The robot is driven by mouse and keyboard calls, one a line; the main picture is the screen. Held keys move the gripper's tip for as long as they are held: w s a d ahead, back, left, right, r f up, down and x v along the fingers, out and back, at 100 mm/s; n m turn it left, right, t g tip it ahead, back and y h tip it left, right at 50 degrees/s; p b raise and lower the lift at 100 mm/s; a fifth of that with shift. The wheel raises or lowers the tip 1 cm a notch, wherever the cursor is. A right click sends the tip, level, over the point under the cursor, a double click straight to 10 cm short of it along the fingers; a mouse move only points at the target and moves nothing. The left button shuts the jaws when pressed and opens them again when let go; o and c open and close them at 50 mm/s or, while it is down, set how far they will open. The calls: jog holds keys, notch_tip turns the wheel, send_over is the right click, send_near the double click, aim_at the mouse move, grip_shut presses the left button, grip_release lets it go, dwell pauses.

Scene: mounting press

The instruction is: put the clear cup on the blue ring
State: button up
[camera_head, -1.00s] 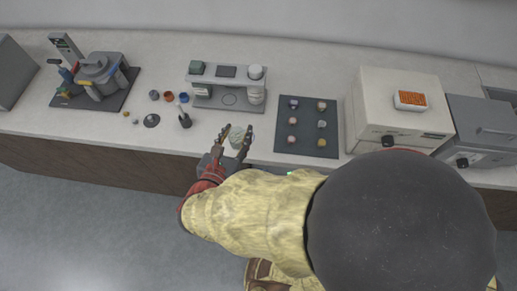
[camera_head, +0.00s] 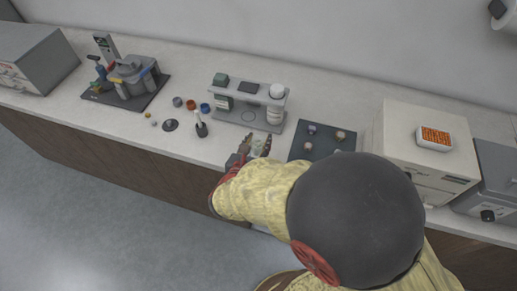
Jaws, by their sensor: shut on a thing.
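My gripper (camera_head: 256,147) is shut on the clear cup (camera_head: 259,146), a small pale, see-through piece between the two dark fingers. It is over the front part of the counter, in front of the grey stand. My arm hides part of the cup's surroundings. The blue ring (camera_head: 205,108) lies on the counter to the left of the grey stand, up and left of my gripper and apart from it.
An orange ring (camera_head: 191,104) and a grey piece (camera_head: 177,102) sit beside the blue ring. A dark upright tool (camera_head: 201,129) and a black disc (camera_head: 171,125) stand in front. The grey stand (camera_head: 249,105) and a dark mat (camera_head: 305,151) are nearby.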

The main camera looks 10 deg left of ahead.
aim_at(258, 145)
jog(key=shift+w+a+f, duration=0.1)
jog(key=shift+w+f, duration=0.6)
jog(key=shift+f, duration=0.1)
jog(key=shift+w+f+b, duration=0.15)
jog(key=shift+f+b, duration=0.4)
jog(key=shift+f, duration=0.4)
jog(key=shift+w+f+b, duration=0.15)
jog(key=shift+f+b, duration=0.35)
jog(key=shift+f, duration=0.4)
jog(key=shift+f, duration=0.15)
jog(key=o, duration=1.1)
jog(key=shift+o, duration=0.2)
